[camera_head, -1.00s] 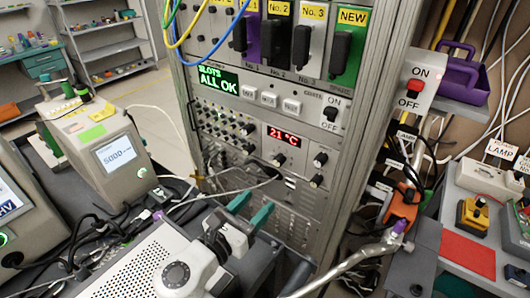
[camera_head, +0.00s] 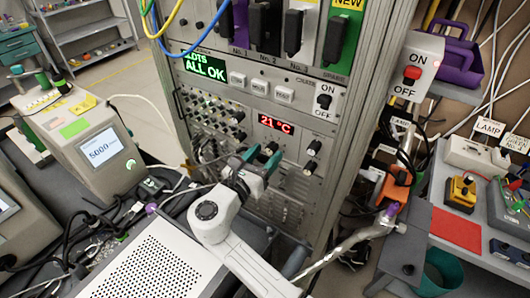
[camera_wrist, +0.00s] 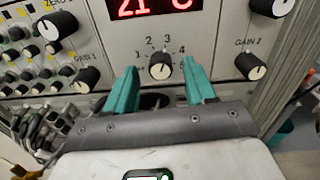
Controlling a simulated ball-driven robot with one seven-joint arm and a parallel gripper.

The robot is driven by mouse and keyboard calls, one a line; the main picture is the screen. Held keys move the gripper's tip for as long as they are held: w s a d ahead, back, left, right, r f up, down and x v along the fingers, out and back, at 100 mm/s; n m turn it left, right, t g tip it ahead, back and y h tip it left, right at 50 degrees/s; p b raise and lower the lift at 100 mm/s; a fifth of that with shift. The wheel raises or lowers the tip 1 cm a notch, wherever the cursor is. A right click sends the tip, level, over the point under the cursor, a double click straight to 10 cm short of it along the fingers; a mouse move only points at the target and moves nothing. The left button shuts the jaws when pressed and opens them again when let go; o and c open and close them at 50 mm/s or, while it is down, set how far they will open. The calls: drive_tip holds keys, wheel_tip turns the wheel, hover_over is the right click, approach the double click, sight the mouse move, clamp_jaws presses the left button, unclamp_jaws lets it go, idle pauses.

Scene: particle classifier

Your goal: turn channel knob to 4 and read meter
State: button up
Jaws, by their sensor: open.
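The channel knob (camera_wrist: 160,66), black with a pale face, sits on the grey rack panel with numbers around it, 2 and 3 above it. I cannot tell surely which number its mark points to. My gripper (camera_wrist: 162,78) is open, its green fingers on either side of the knob and slightly below it; contact is not clear. In the head view my gripper (camera_head: 264,158) is at the rack front, just below the red display (camera_head: 276,125) reading 21 °C. A boxy meter (camera_head: 80,143) at left has a lit screen (camera_head: 104,150) that seems to read 5000.
A GAIN 2 knob (camera_wrist: 251,66) is to the right, and another knob (camera_wrist: 87,77) to the left. Cables (camera_wrist: 40,125) hang at the lower left. A white perforated box (camera_head: 155,270) stands in front of the rack, and a red ON/OFF switch (camera_head: 412,74) to its right.

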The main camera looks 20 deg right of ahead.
drive_tip(key=shift+w+d, duration=0.15)
drive_tip(key=shift+d, duration=0.1)
drive_tip(key=shift+c, duration=0.5)
clamp_jaws()
